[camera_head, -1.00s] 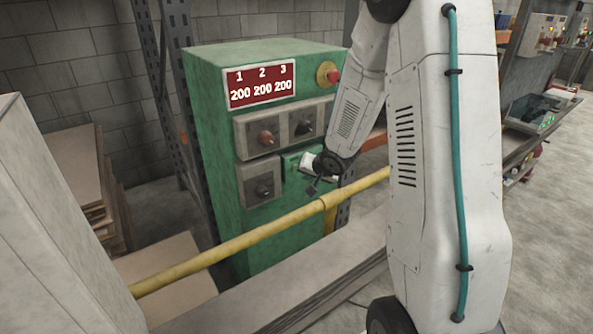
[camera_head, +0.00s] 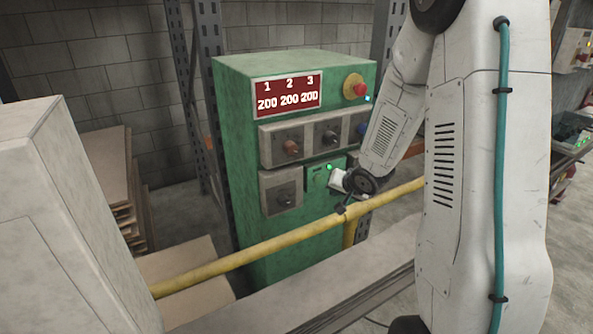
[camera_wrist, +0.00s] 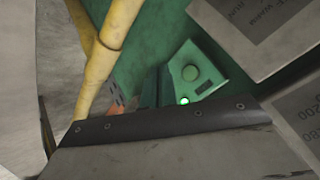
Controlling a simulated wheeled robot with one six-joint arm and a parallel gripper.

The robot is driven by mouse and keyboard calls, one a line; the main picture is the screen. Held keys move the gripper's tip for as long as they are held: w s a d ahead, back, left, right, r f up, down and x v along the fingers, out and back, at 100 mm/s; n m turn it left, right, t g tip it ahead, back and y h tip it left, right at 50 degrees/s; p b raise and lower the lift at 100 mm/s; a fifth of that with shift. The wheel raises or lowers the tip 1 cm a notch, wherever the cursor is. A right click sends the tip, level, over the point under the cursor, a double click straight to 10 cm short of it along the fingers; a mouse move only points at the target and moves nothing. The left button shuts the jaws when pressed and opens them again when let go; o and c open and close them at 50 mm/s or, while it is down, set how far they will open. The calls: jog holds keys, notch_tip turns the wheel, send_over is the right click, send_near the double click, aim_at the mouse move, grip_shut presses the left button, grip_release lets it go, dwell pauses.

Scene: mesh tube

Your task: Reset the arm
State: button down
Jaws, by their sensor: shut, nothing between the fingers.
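My arm reaches down the right side of the head view, in front of a green control cabinet (camera_head: 232,160). My gripper (camera_head: 342,209) is small and dark there, near the yellow rail and just below the cabinet's small green button box (camera_head: 318,178). It is shut and holds nothing that I can see. The wrist view shows the button box (camera_wrist: 196,76) close by, with a round green button and a lit green lamp. A grey plate with a dark bolted edge fills the bottom of that view.
A yellow rail (camera_head: 250,255) runs across the cabinet's front, and it also shows in the wrist view (camera_wrist: 110,45). The cabinet carries a red display (camera_head: 287,94) reading 200 three times, several knobs and a red stop button (camera_head: 360,89). Stacked boards (camera_head: 100,175) stand at left.

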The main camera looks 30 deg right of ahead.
jog(key=s+d+r+n+g+h, duration=0.1)
jog(key=s+n+g+h, duration=0.15)
jog(key=s+g, duration=0.65)
jog(key=s+a+r+n+t+y, duration=0.1)
jog(key=s+a+r+n+y, duration=0.2)
jog(key=s+a+r, duration=1.6)
jog(key=s+a+n, duration=0.1)
jog(key=s+n, duration=0.1)
jog(key=s, duration=0.2)
jog(key=shift+r+n+t, duration=0.3)
jog(key=shift+n, duration=0.05)
jog(key=shift+a, duration=0.1)
